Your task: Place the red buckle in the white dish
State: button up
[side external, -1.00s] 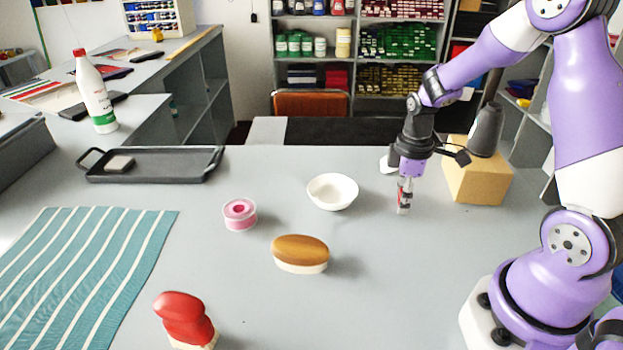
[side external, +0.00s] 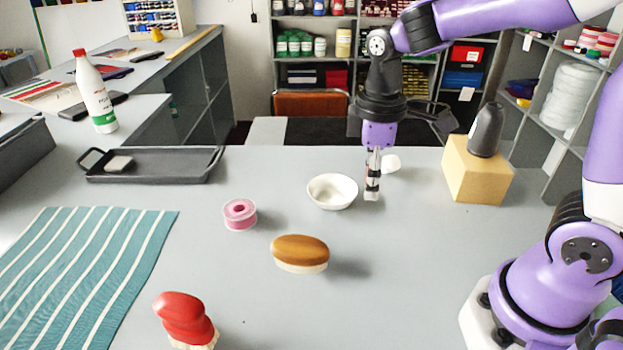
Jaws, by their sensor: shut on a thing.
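The white dish (side external: 332,203) is a small round bowl on the grey counter, near the middle of the side external view. It looks empty. My gripper (side external: 372,192) points down just to the right of the dish, apart from it in the picture. Its fingers are shut on the red buckle (side external: 373,183), of which only a small red patch shows between them. The fingers hide the rest of the buckle. I cannot tell exactly how high the fingertips are above the counter.
A wood-topped brush (side external: 300,249), a pink spool (side external: 240,213) and a red-handled brush (side external: 184,315) stand nearer the camera. A cardboard box (side external: 477,172) bearing a dark object (side external: 487,130) is right. A small white object (side external: 392,163) lies behind my gripper. A tray (side external: 155,165) and striped cloth (side external: 85,270) are left.

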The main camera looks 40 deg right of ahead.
jog(key=w+a+n, duration=0.1)
jog(key=w+a, duration=0.5)
send_over(333, 198)
jog(key=f, duration=0.6)
jog(key=shift+s+a+f, duration=0.1)
jog(key=shift+a, duration=0.1)
jog(key=shift+d+f, duration=0.15)
jog(key=shift+f, duration=1.9)
jog(key=shift+f, duration=0.2)
jog(key=o, duration=0.5)
jog(key=shift+c, duration=0.2)
jog(key=shift+r, duration=0.15)
